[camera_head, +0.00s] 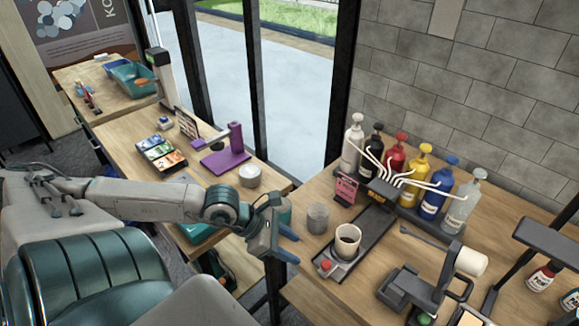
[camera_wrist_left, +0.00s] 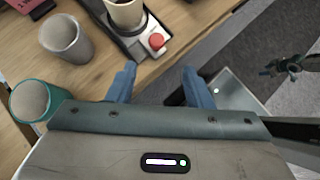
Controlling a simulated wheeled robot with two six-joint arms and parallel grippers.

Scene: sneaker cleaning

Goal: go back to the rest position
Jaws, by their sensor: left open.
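My left gripper (camera_head: 287,243) reaches in from the left and hangs by the front left corner of the right-hand table. Its two blue fingers are apart with nothing between them; they also show in the left wrist view (camera_wrist_left: 158,82). A white cup with dark contents (camera_head: 347,240) stands on a small scale-like device with a red knob (camera_head: 326,265), to the right of the fingers and apart from them. A grey cup (camera_head: 317,217) stands behind it. My right gripper is not seen in the head view.
Several pump bottles (camera_head: 396,155) stand in a rack at the back of the wooden table (camera_head: 310,292). A teal cup (camera_wrist_left: 38,102) is close to my left gripper. Another table (camera_head: 130,130) holds a purple stand (camera_head: 225,158). Grey floor (camera_wrist_left: 250,50) lies off the table edge.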

